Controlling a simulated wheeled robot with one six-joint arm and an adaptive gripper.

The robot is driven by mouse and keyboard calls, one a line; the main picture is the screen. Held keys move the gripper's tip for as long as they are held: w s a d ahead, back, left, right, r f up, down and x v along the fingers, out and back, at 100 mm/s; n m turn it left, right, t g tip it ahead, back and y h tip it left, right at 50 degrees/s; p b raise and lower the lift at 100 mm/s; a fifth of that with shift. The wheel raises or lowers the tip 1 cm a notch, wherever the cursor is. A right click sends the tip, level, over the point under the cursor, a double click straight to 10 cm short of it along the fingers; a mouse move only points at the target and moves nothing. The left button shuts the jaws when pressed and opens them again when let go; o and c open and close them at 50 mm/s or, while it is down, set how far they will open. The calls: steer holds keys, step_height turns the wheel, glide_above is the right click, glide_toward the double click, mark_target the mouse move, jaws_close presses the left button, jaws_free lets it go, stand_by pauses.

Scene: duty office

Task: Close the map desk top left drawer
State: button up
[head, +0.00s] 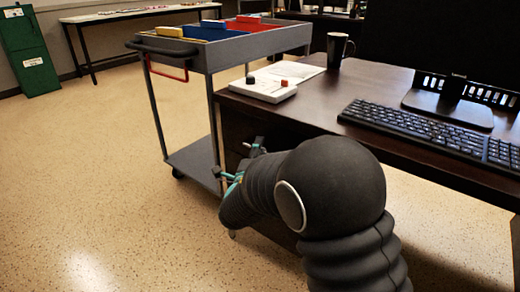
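The dark brown desk (330,118) stands at the right, with a drawer unit (235,128) under its left end. The drawer fronts are in deep shade and partly hidden by my arm, so I cannot tell how far the top left drawer is open. My gripper (238,159) is at the left end of the desk, below the top, close to the drawer unit. Its two fingers are spread apart with nothing seen between them. I cannot tell whether it touches the drawer front.
A grey trolley (190,160) with coloured bins stands just behind the desk's left end. On the desk are a keyboard (430,130), a black mug (338,48), a white control box (264,88) and a monitor stand (447,105). Open speckled floor (80,170) lies to the left.

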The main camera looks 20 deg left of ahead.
steer(key=v, duration=1.2)
